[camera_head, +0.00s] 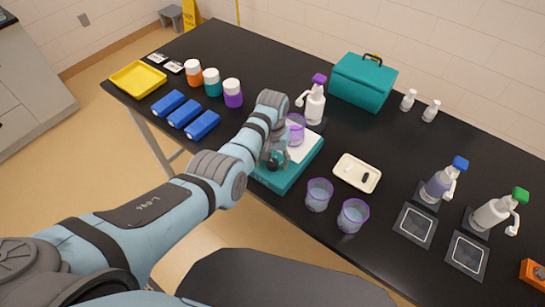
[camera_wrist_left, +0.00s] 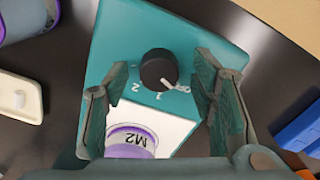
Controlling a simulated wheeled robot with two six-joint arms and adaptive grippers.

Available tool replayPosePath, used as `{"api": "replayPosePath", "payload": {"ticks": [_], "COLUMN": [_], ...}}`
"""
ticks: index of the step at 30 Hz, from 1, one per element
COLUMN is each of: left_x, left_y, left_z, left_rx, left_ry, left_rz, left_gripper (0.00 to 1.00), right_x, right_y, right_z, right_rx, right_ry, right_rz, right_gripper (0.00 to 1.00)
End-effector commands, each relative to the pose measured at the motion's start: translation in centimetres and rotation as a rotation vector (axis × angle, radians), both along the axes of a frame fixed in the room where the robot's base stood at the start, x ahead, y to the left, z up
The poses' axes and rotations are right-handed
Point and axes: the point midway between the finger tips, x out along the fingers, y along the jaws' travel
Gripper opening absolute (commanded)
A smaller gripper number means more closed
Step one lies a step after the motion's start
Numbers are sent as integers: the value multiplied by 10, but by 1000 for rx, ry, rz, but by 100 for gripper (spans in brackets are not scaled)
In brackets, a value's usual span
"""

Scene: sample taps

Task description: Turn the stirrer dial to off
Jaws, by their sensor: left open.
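The teal stirrer (camera_head: 309,158) with a white top plate stands at the near edge of the black table. In the left wrist view the stirrer (camera_wrist_left: 110,45) carries a black round dial (camera_wrist_left: 156,66) with a white pointer line. The pointer aims between the 1 and OFF marks, on the OFF side. A purple-rimmed beaker (camera_head: 296,128) marked M2 stands on the plate. My left gripper (camera_head: 272,160) is over the stirrer's front. In the wrist view its fingers (camera_wrist_left: 160,75) are open, one each side of the dial, with gaps visible. My right gripper is out of view.
Two purple-rimmed beakers (camera_head: 335,205) stand right of the stirrer, near a cream tray (camera_head: 345,176). A purple-topped spray bottle (camera_head: 315,103) stands behind it. Blue blocks (camera_head: 186,113) and lidded jars (camera_head: 212,82) are to the left.

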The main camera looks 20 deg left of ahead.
Motion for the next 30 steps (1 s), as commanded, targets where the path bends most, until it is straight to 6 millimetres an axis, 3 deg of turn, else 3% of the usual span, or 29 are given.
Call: {"api": "replayPosePath", "payload": {"ticks": [5,12,15,19,30], "left_x": [1,1,1,0,0], "left_y": [0,0,1,1,1], "left_z": [23,90,109,119,120], "left_rx": [-1,0,0,0,0], "left_ry": [-5,-6,-4,-1,-1], "left_rz": [0,1,1,1,1], "left_gripper": [51,51,51,51,51], "right_x": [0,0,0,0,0], "right_y": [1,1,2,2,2], "right_z": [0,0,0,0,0], "right_rx": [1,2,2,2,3], "right_ry": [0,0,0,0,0], "right_rz": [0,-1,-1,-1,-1], "right_gripper": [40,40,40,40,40]}}
